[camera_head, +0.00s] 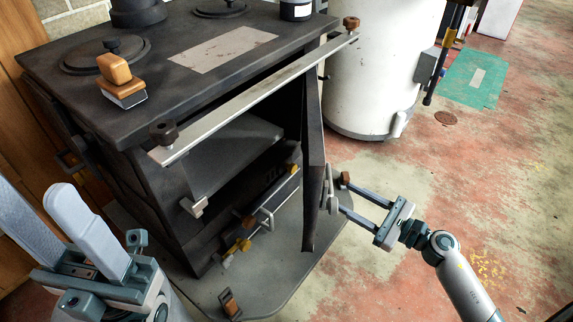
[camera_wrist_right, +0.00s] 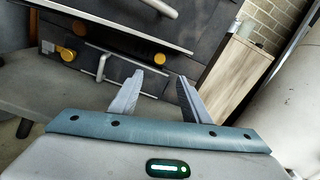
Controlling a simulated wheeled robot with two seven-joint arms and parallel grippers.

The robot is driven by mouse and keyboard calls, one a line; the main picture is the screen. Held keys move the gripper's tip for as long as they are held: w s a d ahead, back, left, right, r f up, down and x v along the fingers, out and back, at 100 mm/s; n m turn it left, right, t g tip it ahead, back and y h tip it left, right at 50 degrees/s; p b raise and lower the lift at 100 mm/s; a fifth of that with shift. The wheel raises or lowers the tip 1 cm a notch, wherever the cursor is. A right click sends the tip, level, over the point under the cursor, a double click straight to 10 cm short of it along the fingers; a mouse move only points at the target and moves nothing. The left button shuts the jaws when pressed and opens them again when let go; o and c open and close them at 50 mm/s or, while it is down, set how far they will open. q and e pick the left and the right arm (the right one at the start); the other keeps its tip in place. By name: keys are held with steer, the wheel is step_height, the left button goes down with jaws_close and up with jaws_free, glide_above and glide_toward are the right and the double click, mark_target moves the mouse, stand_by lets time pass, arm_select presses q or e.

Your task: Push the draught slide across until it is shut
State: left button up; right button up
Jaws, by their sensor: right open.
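The black stove (camera_head: 150,110) stands at the left in the head view. Its low front carries yellow knobs and a pale bent handle (camera_head: 262,217). One yellow knob (camera_head: 243,245) is low on this front; it may belong to the draught slide, but I cannot tell for certain. The wrist view also shows yellow knobs (camera_wrist_right: 159,59) and the pale handle (camera_wrist_right: 101,68) beyond my fingers. My right gripper (camera_head: 336,194) is open beside the outer face of the opened stove door, with nothing seen between its fingers. My left gripper (camera_head: 35,190) is open and empty at the lower left.
The stove door (camera_head: 314,160) hangs open between my right gripper and the stove front. A metal rail (camera_head: 255,100) runs across the stove's top front. A floor plate (camera_head: 285,285) lies under the stove. A white cylinder (camera_head: 375,75) stands behind. The floor at the right is mostly clear.

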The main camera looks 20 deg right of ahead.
mark_target(294, 170)
stand_by(0.4)
steer(key=b+x, duration=0.1)
steer(key=x, duration=1.6)
steer(key=shift+w+a, duration=0.15)
jaws_close()
